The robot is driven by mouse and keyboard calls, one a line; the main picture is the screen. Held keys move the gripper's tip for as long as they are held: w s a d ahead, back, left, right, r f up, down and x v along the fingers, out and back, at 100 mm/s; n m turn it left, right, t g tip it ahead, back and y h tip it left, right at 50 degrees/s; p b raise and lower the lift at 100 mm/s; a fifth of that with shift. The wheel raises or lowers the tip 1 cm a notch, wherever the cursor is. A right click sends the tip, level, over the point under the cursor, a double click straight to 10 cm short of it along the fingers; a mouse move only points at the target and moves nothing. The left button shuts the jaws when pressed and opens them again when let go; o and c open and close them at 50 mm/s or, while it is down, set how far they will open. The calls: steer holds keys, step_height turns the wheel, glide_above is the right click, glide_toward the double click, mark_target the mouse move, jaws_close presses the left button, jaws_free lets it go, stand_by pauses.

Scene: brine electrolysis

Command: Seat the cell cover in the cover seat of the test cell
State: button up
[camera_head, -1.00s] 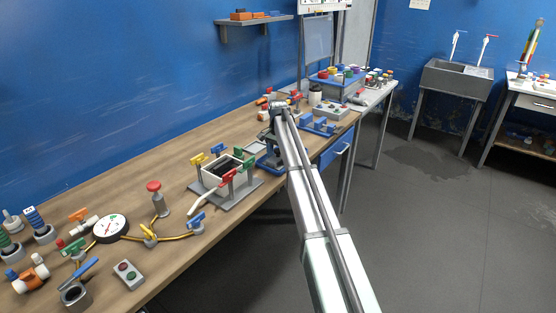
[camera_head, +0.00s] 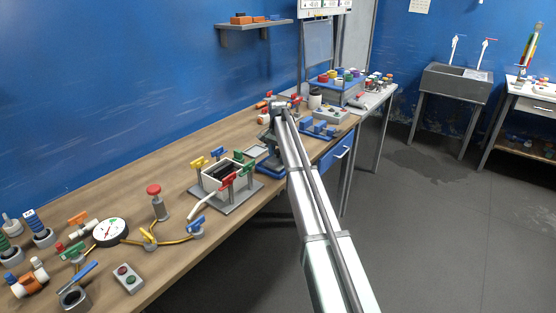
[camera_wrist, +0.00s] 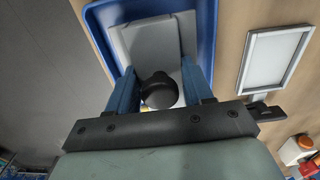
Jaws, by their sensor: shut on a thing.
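The cell cover (camera_wrist: 130,40) is a grey plate with a round black knob (camera_wrist: 159,90). My gripper (camera_wrist: 160,88) has blue fingers and is shut on this knob, as the wrist view shows. The cover lies over or just above a blue tray (camera_wrist: 207,25); whether it touches the tray I cannot tell. In the head view my gripper (camera_head: 270,140) is above the blue tray (camera_head: 268,168), partly hidden by my arm. The test cell (camera_head: 212,182) stands to the left, a pale open box with a dark inside on a grey base.
A framed pale panel (camera_wrist: 273,60) lies beside the tray. A red-topped post (camera_head: 156,200), gauge (camera_head: 110,231) and hoses are left of the cell. Bench behind the cell is clear.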

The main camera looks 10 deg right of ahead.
mark_target(277, 150)
step_height(277, 150, up, 8)
steer(key=shift+a+f, duration=0.1)
steer(key=shift+a, duration=0.05)
steer(key=s+a+r+n, duration=0.1)
steer(key=s+a+r, duration=0.2)
steer(key=a, duration=0.4)
steer(key=s+a+r+n, duration=0.1)
steer(key=s+a+r, duration=0.15)
steer(key=a, duration=0.45)
steer(key=s+a+r+n, duration=0.1)
steer(key=s+a+r, duration=0.15)
steer(key=a, duration=0.55)
steer(key=shift+s+m, duration=1.5)
steer(key=shift+s, duration=0.65)
steer(key=shift+d+f, duration=0.15)
steer(key=shift+f, duration=1.35)
steer(key=shift+d+f, duration=0.15)
steer(key=shift+f, duration=1.3)
steer(key=shift+d+f, duration=0.15)
steer(key=shift+f, duration=1.35)
steer(key=shift+f, duration=0.1)
steer(key=o, duration=1.1)
steer(key=shift+o, duration=0.2)
